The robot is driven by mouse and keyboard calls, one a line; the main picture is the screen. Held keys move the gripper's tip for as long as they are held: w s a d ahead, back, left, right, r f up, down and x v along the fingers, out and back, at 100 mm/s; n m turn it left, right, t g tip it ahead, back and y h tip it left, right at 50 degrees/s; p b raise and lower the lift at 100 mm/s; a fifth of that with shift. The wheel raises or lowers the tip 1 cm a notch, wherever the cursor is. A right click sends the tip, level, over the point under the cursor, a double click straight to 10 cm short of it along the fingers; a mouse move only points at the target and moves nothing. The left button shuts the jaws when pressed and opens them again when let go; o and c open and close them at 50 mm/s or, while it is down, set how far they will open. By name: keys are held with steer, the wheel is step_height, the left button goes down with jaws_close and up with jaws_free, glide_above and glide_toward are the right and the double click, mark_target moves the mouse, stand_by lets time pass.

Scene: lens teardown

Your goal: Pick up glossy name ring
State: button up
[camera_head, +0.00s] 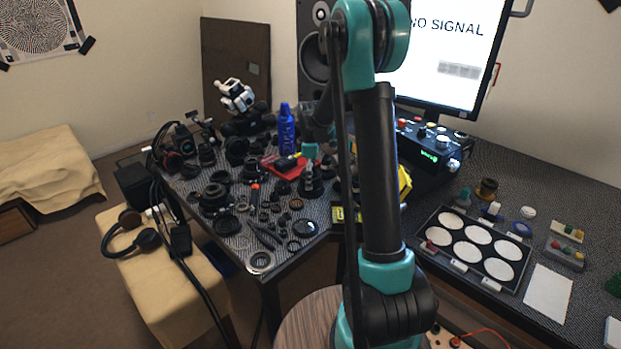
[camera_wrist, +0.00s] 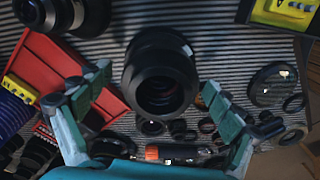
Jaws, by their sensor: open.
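Several dark rings lie on the striped mat; I cannot tell for sure which is the glossy name ring. Candidates are a thin black ring (camera_head: 294,246) near the mat's front corner and a small dark ring (camera_wrist: 293,102) at the right of the wrist view. A round glossy disc (camera_head: 304,227) lies close by. My gripper (camera_wrist: 158,80) is open, its two teal-padded fingers spread on either side of an upright black lens barrel (camera_wrist: 160,62). The barrel also shows under the gripper in the head view (camera_head: 312,186). Nothing is visibly held.
A red tray (camera_wrist: 42,52) and a blue bottle (camera_head: 287,132) stand behind the barrel. A tool with an orange end (camera_wrist: 152,152) lies near. The mat is crowded with lens parts.

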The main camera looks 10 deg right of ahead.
steer(key=c, duration=1.2)
steer(key=shift+r, duration=0.15)
steer(key=shift+c, duration=0.2)
